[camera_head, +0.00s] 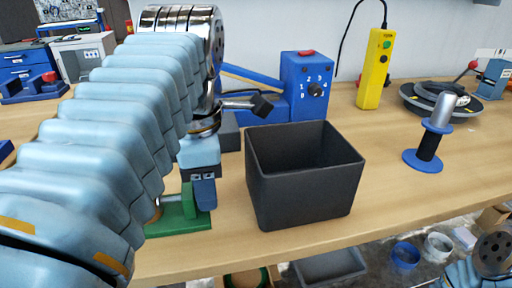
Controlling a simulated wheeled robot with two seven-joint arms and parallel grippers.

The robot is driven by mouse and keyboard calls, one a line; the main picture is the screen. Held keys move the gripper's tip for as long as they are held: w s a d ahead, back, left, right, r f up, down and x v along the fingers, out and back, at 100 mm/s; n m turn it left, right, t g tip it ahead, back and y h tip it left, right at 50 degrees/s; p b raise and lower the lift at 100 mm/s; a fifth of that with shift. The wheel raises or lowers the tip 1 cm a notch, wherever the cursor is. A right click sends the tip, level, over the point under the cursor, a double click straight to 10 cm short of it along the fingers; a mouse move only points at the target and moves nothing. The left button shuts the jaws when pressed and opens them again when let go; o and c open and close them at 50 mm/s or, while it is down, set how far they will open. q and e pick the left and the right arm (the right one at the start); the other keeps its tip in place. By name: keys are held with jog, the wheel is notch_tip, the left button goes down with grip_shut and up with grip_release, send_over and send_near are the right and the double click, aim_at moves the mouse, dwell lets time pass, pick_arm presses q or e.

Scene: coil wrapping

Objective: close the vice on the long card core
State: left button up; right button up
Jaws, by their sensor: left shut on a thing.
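My left arm covers the left of the head view. Its gripper (204,198) points down at the green vice (183,222) near the table's front edge. The gripper is shut, with its fingertips against a part of the vice; the exact part gripped is hidden. A small tan piece shows beside the vice at the edge of my arm. I cannot tell whether it is the long card core. Most of the vice and its jaws are behind my arm. My right gripper is out of view; only part of my right arm shows at the bottom right corner.
A black open bin (305,195) stands right of the vice. Behind it is a blue machine with a dial (306,88) and a yellow control box (376,70). A blue-based stand (424,160) and a dark round turntable (438,100) are at the right. The wooden table (385,205) is clear between.

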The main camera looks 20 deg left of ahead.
pick_arm(q)
jog(key=shift+w+a+g+b, duration=0.15)
jog(key=shift+g+b, duration=0.2)
jog(key=shift+g, duration=0.05)
jog(key=shift+h, duration=0.3)
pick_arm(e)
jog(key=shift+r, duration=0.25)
pick_arm(q)
jog(key=g, duration=0.1)
jog(key=g+h, duration=0.1)
jog(key=shift+w+a+f+g, duration=0.1)
jog(key=shift+w+a+g, duration=0.1)
jog(key=shift+w+g, duration=0.1)
jog(key=shift+g+h, duration=0.4)
jog(key=shift+h, duration=0.1)
jog(key=o, duration=0.6)
